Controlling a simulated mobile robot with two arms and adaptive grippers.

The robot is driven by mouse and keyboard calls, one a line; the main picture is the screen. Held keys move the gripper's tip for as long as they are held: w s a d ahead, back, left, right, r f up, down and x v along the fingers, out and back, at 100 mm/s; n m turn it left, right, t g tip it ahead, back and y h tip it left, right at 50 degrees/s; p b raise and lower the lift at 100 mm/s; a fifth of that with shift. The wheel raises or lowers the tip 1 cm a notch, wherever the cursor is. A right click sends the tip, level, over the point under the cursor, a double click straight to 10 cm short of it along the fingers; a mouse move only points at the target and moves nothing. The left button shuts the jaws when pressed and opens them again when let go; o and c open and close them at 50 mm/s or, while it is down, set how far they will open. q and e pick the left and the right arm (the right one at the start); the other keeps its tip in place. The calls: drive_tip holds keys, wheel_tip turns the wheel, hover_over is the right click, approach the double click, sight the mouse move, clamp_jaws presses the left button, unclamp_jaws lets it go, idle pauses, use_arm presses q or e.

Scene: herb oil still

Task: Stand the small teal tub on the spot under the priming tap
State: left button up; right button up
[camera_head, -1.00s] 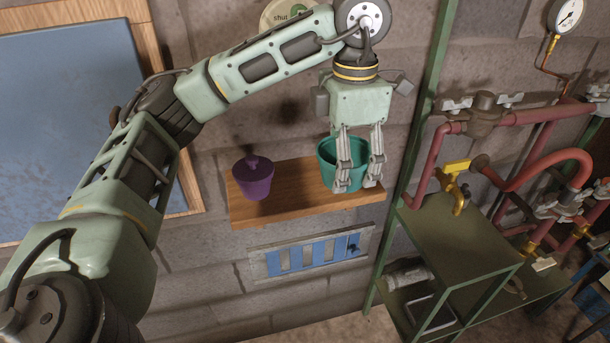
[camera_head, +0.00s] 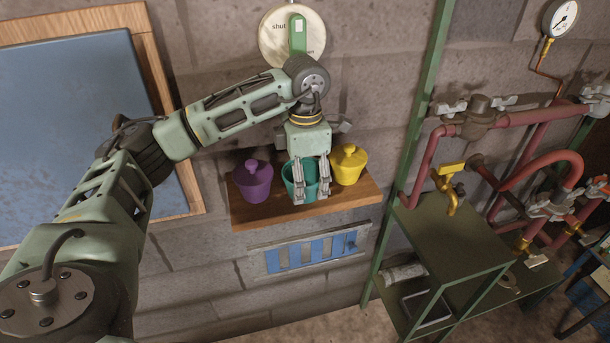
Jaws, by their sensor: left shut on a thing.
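The small teal tub (camera_head: 310,178) is at the wooden wall shelf, between a purple tub and a yellow tub. My left gripper (camera_head: 311,196) points down and is shut on the teal tub, its fingers covering part of it. I cannot tell whether the tub's base touches the shelf. A yellow tap (camera_head: 451,186) hangs from the red pipework on the right, above a green metal stand (camera_head: 465,236). The stand's top under the tap looks bare. My right gripper is not in view.
The purple lidded tub (camera_head: 252,182) and yellow lidded tub (camera_head: 349,166) stand close on either side on the wooden shelf (camera_head: 350,199). A green upright post (camera_head: 412,130) rises between shelf and stand. A blue slotted panel (camera_head: 310,253) is below the shelf.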

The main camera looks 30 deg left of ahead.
use_arm(q)
drive_tip(key=shift+f, duration=0.1)
drive_tip(key=o, duration=1.2)
drive_tip(key=shift+o, duration=0.2)
